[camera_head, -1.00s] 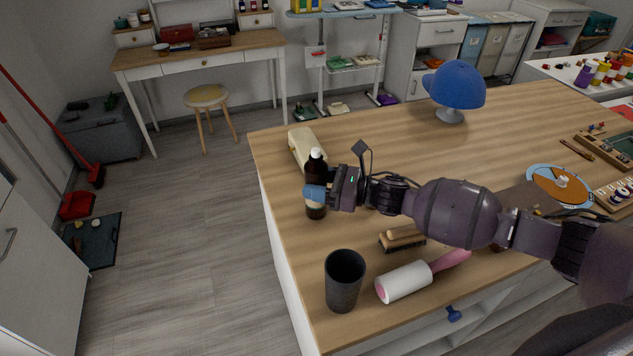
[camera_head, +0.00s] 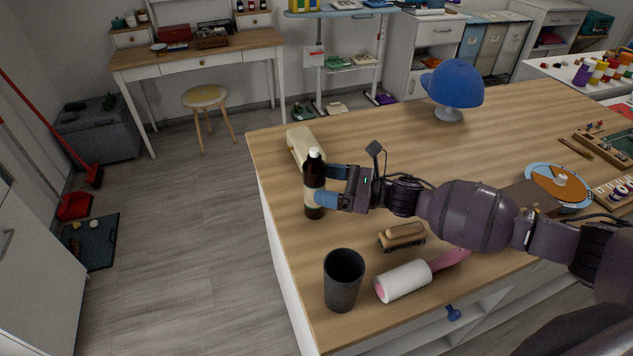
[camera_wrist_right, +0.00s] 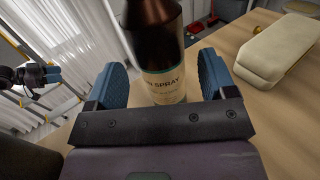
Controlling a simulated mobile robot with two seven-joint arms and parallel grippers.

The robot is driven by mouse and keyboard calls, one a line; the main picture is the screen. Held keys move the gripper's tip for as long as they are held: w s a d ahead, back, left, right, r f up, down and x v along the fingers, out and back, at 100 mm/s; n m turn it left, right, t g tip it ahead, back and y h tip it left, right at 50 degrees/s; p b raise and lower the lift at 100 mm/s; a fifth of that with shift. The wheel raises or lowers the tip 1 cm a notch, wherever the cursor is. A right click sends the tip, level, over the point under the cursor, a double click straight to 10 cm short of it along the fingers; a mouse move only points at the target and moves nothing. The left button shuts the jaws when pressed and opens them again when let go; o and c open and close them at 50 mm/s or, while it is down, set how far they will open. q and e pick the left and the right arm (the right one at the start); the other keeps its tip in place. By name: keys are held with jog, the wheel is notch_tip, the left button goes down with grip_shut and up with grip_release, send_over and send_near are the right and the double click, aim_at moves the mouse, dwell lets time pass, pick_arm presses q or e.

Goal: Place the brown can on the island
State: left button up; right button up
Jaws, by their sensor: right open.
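The brown can, a dark brown spray bottle (camera_head: 314,190) with a white cap and a pale label, stands upright on the wooden top of the island (camera_head: 390,125) near its left edge. My right gripper (camera_head: 327,187) is open just to its right. In the right wrist view the brown bottle (camera_wrist_right: 158,50) stands between and slightly beyond the blue fingers, with gaps on both sides; its top is cut off. My left gripper (camera_wrist_right: 45,75) shows small at the left of the right wrist view; its opening is unclear.
A cream case (camera_head: 304,146) lies behind the bottle. A dark cup (camera_head: 343,280), a brush (camera_head: 403,236) and a lint roller (camera_head: 405,281) are nearer the front. A blue cap on a stand (camera_head: 455,85) is at the back.

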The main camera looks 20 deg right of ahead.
jog(key=v, duration=0.4)
jog(key=shift+s+d, duration=0.1)
jog(key=shift+d, duration=0.1)
dwell(0.4)
